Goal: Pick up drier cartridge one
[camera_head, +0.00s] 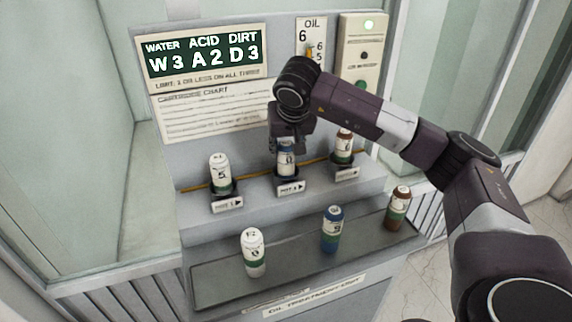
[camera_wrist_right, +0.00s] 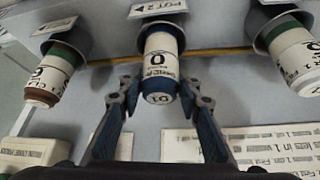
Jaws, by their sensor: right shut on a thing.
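A blue-topped cartridge (camera_head: 286,158) stands in the middle pot of the panel's shelf. It also shows in the right wrist view (camera_wrist_right: 160,62), with a white label and a cap mark that looks like D1. My right gripper (camera_head: 288,145) reaches down from above and is shut on this cartridge's top. In the right wrist view its two blue-padded fingers (camera_wrist_right: 160,98) lie on either side of the cap. The cartridge's lower end is hidden in the pot. My left gripper is not in view.
A white cartridge (camera_head: 220,173) stands in the left pot and a brown-topped one (camera_head: 344,147) in the right pot. The lower tray (camera_head: 292,262) holds a white-and-green cartridge (camera_head: 253,252), a blue one (camera_head: 332,228) and a brown one (camera_head: 397,208). A sign panel (camera_head: 207,60) rises behind.

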